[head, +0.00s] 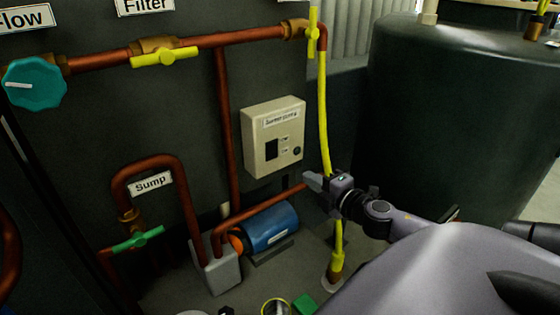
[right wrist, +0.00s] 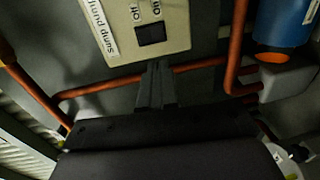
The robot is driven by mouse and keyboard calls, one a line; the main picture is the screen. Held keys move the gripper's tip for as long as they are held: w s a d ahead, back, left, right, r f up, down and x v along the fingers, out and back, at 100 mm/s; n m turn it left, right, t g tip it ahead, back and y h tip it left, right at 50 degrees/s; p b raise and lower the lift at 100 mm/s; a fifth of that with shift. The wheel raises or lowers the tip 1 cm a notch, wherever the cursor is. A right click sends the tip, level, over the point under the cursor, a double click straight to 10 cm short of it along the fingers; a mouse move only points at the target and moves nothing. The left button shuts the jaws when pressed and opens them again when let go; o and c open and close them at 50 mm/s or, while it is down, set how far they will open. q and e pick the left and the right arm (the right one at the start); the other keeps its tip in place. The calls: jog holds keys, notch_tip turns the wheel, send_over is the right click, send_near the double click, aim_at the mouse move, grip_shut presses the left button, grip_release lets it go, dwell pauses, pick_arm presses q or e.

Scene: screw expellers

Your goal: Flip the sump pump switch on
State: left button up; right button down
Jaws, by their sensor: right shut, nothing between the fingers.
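The pump switch box (head: 273,137) is a cream panel on the dark wall, labelled for the pump. Its dark switch (head: 271,149) sits at the left of its face, with small On and Off labels beside it. In the right wrist view the box (right wrist: 175,18) is turned, and the dark switch (right wrist: 151,33) shows near its lower edge. Which way the switch is set cannot be told. My right gripper (head: 312,182) is shut and empty, just below and right of the box, apart from it. Its fingertips (right wrist: 157,72) point toward the box edge. My left gripper is not in view.
Copper pipes (head: 227,120) run around the box. A yellow pipe (head: 323,115) stands close to my right gripper. A blue pump (head: 271,229) sits below the box. A large dark tank (head: 450,120) stands at the right.

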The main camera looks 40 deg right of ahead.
aim_at(273, 157)
jog(key=shift+w+d+f, duration=0.25)
jog(key=shift+w+f, duration=0.05)
jog(key=shift+w, duration=1.9)
jog(key=shift+w+d+f, duration=0.25)
jog(key=shift+w, duration=2)
jog(key=shift+w+d+f, duration=0.25)
jog(key=shift+w+f, duration=0.05)
jog(key=shift+w, duration=1.9)
